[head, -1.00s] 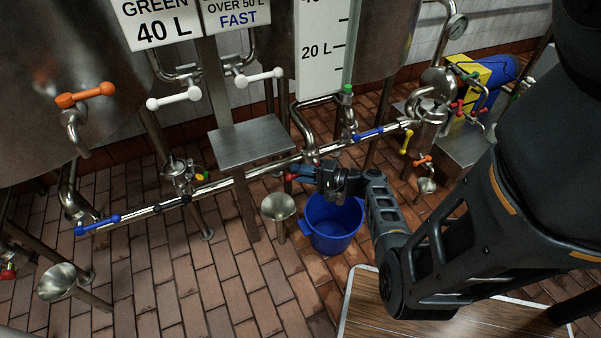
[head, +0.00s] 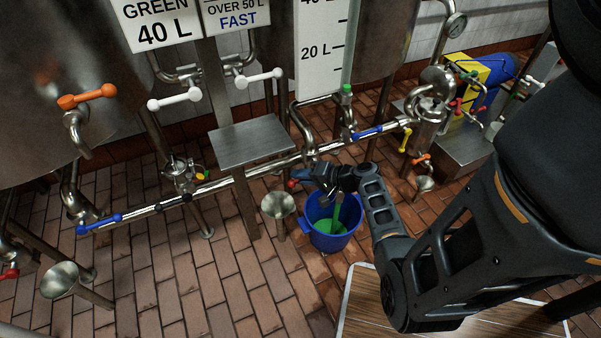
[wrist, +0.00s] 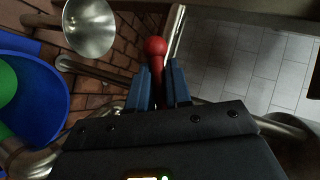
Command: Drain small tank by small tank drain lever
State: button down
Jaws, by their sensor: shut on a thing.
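My gripper (head: 314,174) is shut on the red-knobbed drain lever (head: 292,183) low in front of the steel tank (head: 378,45) with the level scale. In the wrist view the red knob (wrist: 155,47) sticks out past the blue fingers (wrist: 157,88), which lie on both sides of the lever. A green stream (head: 337,208) falls into the blue bucket (head: 318,238) on the floor below, where green liquid lies inside. The bucket also shows at the left of the wrist view (wrist: 45,105). My gripper hides the valve body and outlet.
A steel funnel (head: 278,206) stands just left of the bucket. A horizontal pipe (head: 245,176) with blue levers runs behind my gripper. A wooden platform (head: 365,305) lies in front. The tiled floor at front left is mostly open.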

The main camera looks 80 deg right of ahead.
jog(key=shift+s+d+f+n+g+h+p, duration=0.45)
jog(key=shift+n+g+h+p, duration=0.3)
jog(key=shift+g, duration=0.35)
jog(key=shift+s+d+f+n+g+h+p, duration=0.35)
jog(key=shift+s+f+n+g+h+p, duration=0.25)
jog(key=shift+g, duration=0.5)
jog(key=shift+s+d+f+n+g+h+p, duration=0.45)
jog(key=shift+n+g+h+p, duration=0.4)
jog(key=shift+g, duration=0.25)
jog(key=shift+f, duration=0.1)
jog(key=c, duration=1.2)
grip_release()
jog(key=shift+o, duration=0.2)
jog(key=p+v, duration=0.2)
jog(key=v, duration=0.5)
jog(key=shift+a+r+p, duration=0.25)
jog(key=shift+r+p, duration=0.05)
jog(key=shift+s, duration=0.15)
